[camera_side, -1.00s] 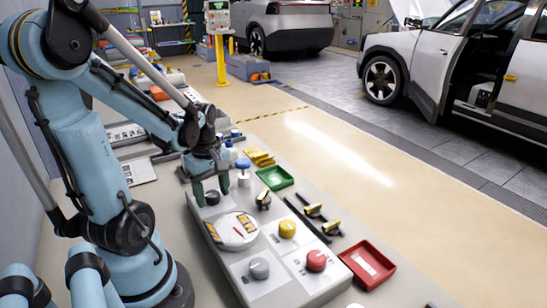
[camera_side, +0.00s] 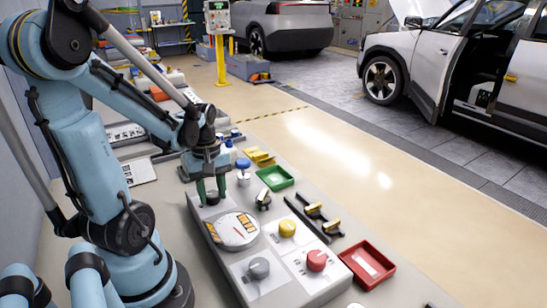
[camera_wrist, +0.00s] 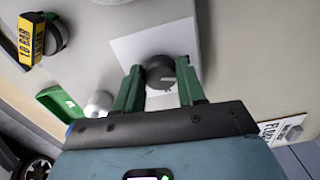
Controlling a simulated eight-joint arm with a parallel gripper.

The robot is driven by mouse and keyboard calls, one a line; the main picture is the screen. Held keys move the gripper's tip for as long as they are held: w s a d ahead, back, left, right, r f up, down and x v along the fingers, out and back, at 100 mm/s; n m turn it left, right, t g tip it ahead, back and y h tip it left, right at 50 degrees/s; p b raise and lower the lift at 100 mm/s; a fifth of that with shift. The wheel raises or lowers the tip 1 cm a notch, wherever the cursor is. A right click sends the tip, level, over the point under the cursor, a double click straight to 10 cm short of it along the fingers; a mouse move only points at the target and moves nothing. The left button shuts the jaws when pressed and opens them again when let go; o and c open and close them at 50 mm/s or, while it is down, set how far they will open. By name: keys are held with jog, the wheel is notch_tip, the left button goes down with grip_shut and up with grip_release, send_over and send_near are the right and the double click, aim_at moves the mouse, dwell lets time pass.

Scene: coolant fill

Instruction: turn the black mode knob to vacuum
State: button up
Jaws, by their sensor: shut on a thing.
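The black mode knob (camera_wrist: 160,74) sits on a white label plate (camera_wrist: 127,48) in the wrist view. The green fingers of my gripper (camera_wrist: 160,84) are on either side of it and shut on it. A pale mark shows on the knob's face; the label's wording is not readable. In the side view, the knob (camera_side: 212,199) is low between the fingertips of my gripper (camera_side: 211,191), at the panel's far left corner, and is partly hidden by them.
A round white gauge (camera_side: 236,229) is just in front of the knob. Yellow (camera_side: 287,229), red (camera_side: 317,260) and grey (camera_side: 259,268) knobs stand on the same panel. A green tray (camera_side: 275,177), a blue-topped valve (camera_side: 243,165) and a red tray (camera_side: 367,264) are nearby.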

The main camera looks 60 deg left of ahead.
aim_at(211, 194)
jog(key=m, duration=1.1)
jog(key=shift+s, duration=0.1)
jog(key=shift+a+m, duration=0.1)
jog(key=shift+m, duration=1.7)
jog(key=o, duration=1.1)
jog(key=shift+c, duration=0.2)
jog(key=shift+r, duration=0.1)
notch_tip(211, 194, up, 12)
